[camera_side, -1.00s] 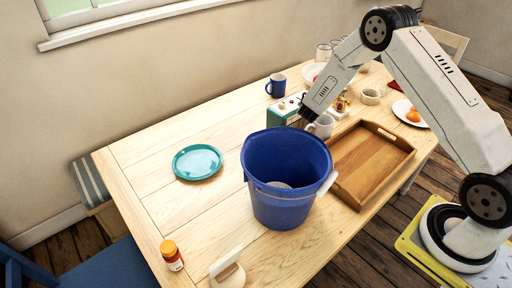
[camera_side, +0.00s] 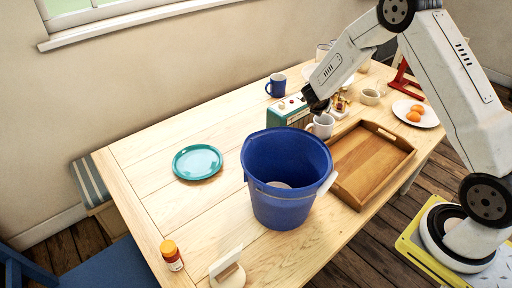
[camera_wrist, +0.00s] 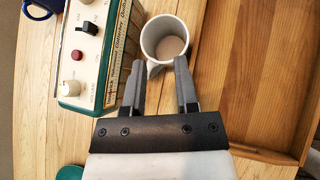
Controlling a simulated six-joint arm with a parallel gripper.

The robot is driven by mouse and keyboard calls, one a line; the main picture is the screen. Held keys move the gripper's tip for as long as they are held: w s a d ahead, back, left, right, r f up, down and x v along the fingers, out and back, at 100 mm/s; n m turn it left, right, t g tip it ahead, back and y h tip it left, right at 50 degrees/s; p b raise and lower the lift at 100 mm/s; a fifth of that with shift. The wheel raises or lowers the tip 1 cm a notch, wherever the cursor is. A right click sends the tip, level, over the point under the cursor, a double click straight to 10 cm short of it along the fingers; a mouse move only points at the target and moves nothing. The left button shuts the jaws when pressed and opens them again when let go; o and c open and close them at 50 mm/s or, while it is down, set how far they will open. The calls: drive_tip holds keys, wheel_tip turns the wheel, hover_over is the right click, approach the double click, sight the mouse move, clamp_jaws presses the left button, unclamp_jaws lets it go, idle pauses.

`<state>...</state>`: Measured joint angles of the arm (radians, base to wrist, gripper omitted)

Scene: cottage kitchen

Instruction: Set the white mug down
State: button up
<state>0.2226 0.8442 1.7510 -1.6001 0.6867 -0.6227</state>
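The white mug (camera_side: 322,126) stands upright on the table, between the green-and-cream control box and the wooden tray. In the wrist view the mug (camera_wrist: 167,40) shows its open top, with a pale brownish inside. Its handle points toward my gripper. My gripper (camera_wrist: 157,72) is open and empty, its two fingers spread apart with the handle showing beyond and between the tips. In the side view my gripper (camera_side: 317,107) is just above the mug, apparently clear of it.
The control box (camera_side: 287,110) stands close to the mug's left, and the wooden tray (camera_side: 345,190) close to its right. A tall blue bucket (camera_side: 283,212) stands in front. A blue mug (camera_side: 276,86) is behind. The table around the teal plate (camera_side: 197,162) is clear.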

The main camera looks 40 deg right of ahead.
sight(318, 130)
drive_tip(key=a+f+m+t+y, duration=0.1)
drive_tip(key=a+f+m+y, duration=0.1)
drive_tip(key=a+m+y, duration=0.8)
drive_tip(key=d+r+m+t+h, duration=0.2)
drive_tip(key=d+r+m+h, duration=0.45)
drive_tip(key=m, duration=0.95)
drive_tip(key=shift+w+d+f, duration=0.1)
drive_tip(key=shift+w+f, duration=0.2)
drive_tip(key=shift+f, duration=2.1)
drive_tip(key=shift+w+d+f, duration=0.1)
drive_tip(key=shift+w+f, duration=0.25)
drive_tip(key=shift+f, duration=2.05)
drive_tip(key=shift+w+f, duration=0.3)
drive_tip(key=shift+f, duration=2.1)
drive_tip(key=shift+w+f, duration=0.1)
drive_tip(key=shift+x, duration=2.45)
